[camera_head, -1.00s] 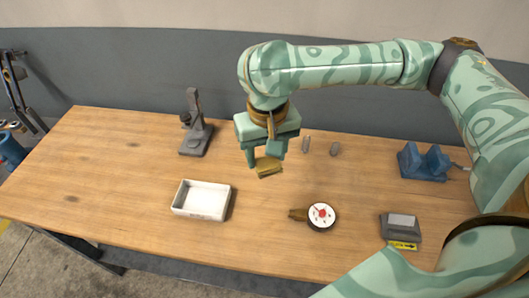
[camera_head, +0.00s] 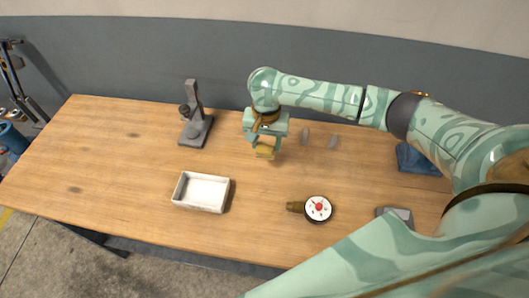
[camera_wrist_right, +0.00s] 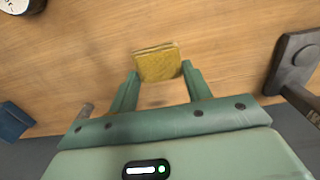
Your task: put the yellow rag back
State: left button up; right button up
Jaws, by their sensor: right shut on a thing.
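The yellow rag (camera_head: 265,152) is a small folded cloth pad. My right gripper (camera_head: 265,146) is shut on it over the back middle of the table. In the right wrist view the rag (camera_wrist_right: 158,63) sits between the two fingertips of the right gripper (camera_wrist_right: 158,78). I cannot tell whether the rag touches the table. My left gripper is in neither view.
An empty white tray (camera_head: 202,193) stands at the front left of the wooden table (camera_head: 110,170). A dark grey stand (camera_head: 195,130) is behind it. Two small grey cylinders stand right of the gripper. A blue cradle (camera_head: 418,160) is partly hidden.

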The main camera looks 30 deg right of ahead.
aim_at(266, 147)
jog(key=shift+w+d+f+b, duration=0.2)
jog(key=shift+w+f+b, duration=0.15)
jog(key=shift+f, duration=0.2)
jog(key=shift+w+d+f+b, duration=0.2)
jog(key=shift+w+f, duration=0.25)
jog(key=shift+f, duration=0.05)
notch_tip(266, 147, down, 4)
jog(key=shift+w+d+r+b, duration=0.15)
jog(key=shift+r+b, duration=0.1)
jog(key=shift+b, duration=0.8)
jog(key=shift+r, duration=0.15)
jog(key=o, duration=0.9)
notch_tip(266, 147, up, 12)
jog(key=p, duration=0.6)
jog(key=shift+p, duration=0.35)
